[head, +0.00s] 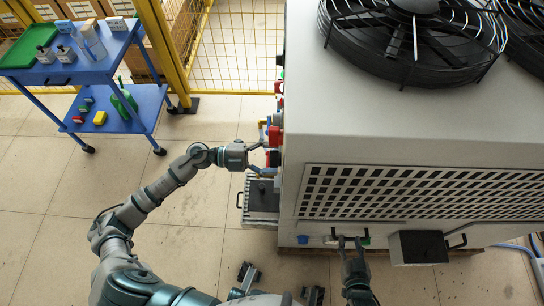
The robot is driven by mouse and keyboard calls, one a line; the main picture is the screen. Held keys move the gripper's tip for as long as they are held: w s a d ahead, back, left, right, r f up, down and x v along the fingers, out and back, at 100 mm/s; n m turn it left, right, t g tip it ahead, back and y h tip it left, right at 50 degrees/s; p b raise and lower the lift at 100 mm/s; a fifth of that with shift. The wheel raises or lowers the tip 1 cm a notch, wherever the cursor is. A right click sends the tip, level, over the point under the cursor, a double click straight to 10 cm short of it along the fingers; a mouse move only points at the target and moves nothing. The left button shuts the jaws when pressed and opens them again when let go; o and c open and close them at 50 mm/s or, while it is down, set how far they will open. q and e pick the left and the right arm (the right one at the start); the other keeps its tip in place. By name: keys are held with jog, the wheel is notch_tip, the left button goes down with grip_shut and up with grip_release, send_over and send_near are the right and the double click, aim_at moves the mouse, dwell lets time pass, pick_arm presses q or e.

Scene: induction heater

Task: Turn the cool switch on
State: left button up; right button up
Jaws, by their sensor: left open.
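The large grey heater cabinet (410,130) fills the right side of the head view. Red switch-like parts (274,136) stick out from its left side, with another dark red part (273,158) just below. I cannot tell which one is the cool switch, as no label is readable. My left gripper (262,158) is open, its fingers pointing right at these parts, close to the lower one. Contact cannot be told. My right gripper (350,241) has its fingers apart at the cabinet's lower front edge, beside a small green part (366,237).
Two black fans (415,35) sit on the cabinet top. A black box (418,247) projects from its lower front. A dark case (262,194) stands below my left gripper. A blue cart (75,68) and a yellow fence (163,50) are at upper left. Tiled floor at left is clear.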

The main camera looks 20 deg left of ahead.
pick_arm(q)
jog(key=shift+a, duration=0.3)
jog(key=shift+c, duration=0.7)
jog(key=c, duration=1)
pick_arm(e)
jog(key=shift+a, duration=0.3)
